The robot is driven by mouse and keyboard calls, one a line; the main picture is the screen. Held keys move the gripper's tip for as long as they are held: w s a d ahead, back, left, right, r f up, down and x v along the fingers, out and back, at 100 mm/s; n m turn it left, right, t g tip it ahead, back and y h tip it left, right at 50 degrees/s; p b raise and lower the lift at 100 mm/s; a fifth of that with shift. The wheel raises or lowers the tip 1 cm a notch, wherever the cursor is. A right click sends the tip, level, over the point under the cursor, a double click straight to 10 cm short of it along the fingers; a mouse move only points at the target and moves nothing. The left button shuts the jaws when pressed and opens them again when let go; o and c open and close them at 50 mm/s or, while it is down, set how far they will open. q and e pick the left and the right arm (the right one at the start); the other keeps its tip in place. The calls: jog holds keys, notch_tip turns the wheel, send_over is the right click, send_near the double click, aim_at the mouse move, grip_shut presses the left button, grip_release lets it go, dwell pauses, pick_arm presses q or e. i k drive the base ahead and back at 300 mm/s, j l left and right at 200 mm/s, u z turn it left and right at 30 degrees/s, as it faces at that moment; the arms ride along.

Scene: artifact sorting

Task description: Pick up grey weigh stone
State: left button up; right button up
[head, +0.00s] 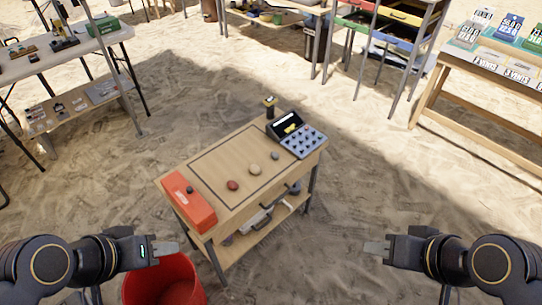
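A small grey stone (275,156) lies on the wooden table (215,160), inside the dark outlined rectangle near its right side. A tan stone (255,169) and a reddish stone (232,185) lie in a row to its left. A small dark stone (189,189) sits on the red box (190,207) at the table's left end. My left gripper (166,248) is in front of the table's left end, near the red bucket. My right gripper (376,248) is to the right of the table. Both are apart from the stones, and their finger gaps are unclear.
A red bucket (165,283) stands on the sand below my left gripper. Other tables stand at the back left and right. Sand around the table is open.

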aim_at(273, 155)
jog(key=u, duration=0.4)
jog(key=i+l+u, duration=0.1)
jog(key=u, duration=0.3)
jog(key=l+u, duration=0.1)
jog(key=u, duration=0.25)
jog(key=l+u, duration=0.1)
jog(key=u, duration=0.3)
jog(key=l+u, duration=0.3)
jog(key=l, duration=0.2)
jog(key=l+u, duration=0.3)
jog(key=l, duration=0.25)
jog(key=k+l+u, duration=0.15)
jog(key=l+u, duration=0.15)
jog(key=l, duration=0.2)
jog(key=k+l, duration=0.1)
jog(key=l, duration=0.35)
jog(key=k+l, duration=0.15)
jog(key=l, duration=0.25)
jog(key=i+u, duration=0.05)
